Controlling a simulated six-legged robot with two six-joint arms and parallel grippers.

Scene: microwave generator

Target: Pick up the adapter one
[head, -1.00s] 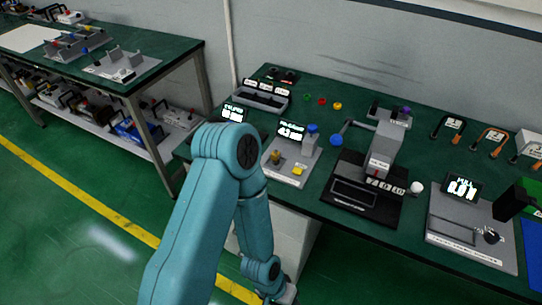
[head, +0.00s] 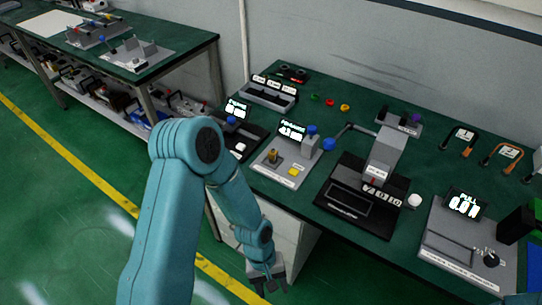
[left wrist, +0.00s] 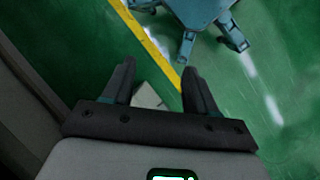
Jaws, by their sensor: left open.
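I cannot tell for certain which thing is adapter one. Small coloured rings, green (head: 316,97), red (head: 329,102) and yellow (head: 345,107), lie at the back of the green table (head: 375,100). A grey rack (head: 268,92) with three white labels stands to their left, too small to read. My left gripper (head: 269,286) hangs in front of the table's front edge, pointing down, well apart from these things. In the left wrist view its two dark fingers (left wrist: 158,70) are spread with nothing between them, above the floor. My right gripper is not in view.
Gauge stations with lit displays (head: 292,130) and a black press-like device (head: 362,190) stand along the table. A pull tester (head: 465,235) is at right. Orange-handled tools (head: 500,155) lie behind it. Another bench (head: 110,50) stands at back left. Green floor is free at left.

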